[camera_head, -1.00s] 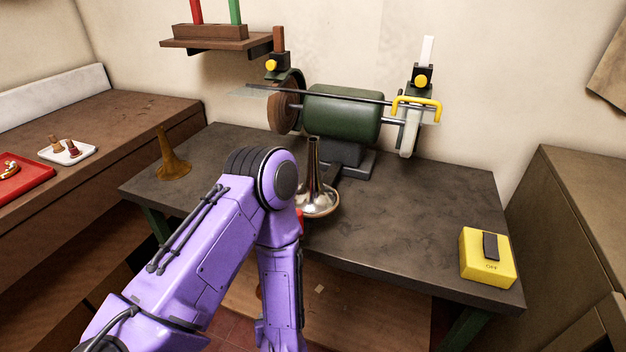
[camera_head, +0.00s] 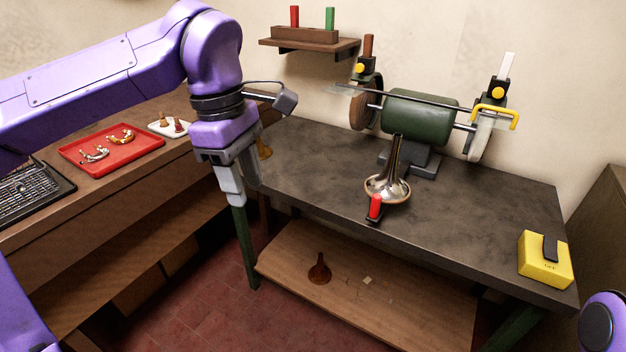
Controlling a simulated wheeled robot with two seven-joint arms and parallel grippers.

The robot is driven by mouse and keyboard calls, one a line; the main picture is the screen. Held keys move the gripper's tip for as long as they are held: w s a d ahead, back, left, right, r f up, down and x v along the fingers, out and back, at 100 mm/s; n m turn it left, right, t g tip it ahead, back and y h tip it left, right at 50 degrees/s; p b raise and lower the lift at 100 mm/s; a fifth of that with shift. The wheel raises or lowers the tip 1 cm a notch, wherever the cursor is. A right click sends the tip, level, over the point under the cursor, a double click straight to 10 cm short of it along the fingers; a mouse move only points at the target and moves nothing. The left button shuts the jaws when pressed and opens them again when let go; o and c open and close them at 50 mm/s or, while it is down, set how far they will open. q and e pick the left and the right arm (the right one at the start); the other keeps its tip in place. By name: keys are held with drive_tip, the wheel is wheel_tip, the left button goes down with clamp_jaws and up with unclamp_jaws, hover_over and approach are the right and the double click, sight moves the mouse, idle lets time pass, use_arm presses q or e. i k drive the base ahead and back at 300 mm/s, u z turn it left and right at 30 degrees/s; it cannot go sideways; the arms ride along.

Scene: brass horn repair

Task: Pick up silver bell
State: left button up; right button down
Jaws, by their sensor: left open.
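The silver bell (camera_head: 391,178) stands upright on the dark workbench (camera_head: 470,225), flared rim down and narrow tube up, close to the front edge and in front of the grinder. My left gripper (camera_head: 242,188) hangs fingers down at the left end of the bench, well to the left of the silver bell. It is open, with nothing between its fingers, and does not touch the bell. Of my right arm only a purple joint shows at the lower right corner; its gripper is out of the picture.
A green grinder (camera_head: 418,116) stands behind the bell. A red lever (camera_head: 375,206) sits at the bench edge just before it. A brown bell (camera_head: 264,148) is partly hidden behind my left gripper; another (camera_head: 319,270) is on the lower shelf.

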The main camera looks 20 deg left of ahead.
sight(389, 183)
drive_tip(key=i, duration=1.1)
drive_tip(key=z, duration=0.75)
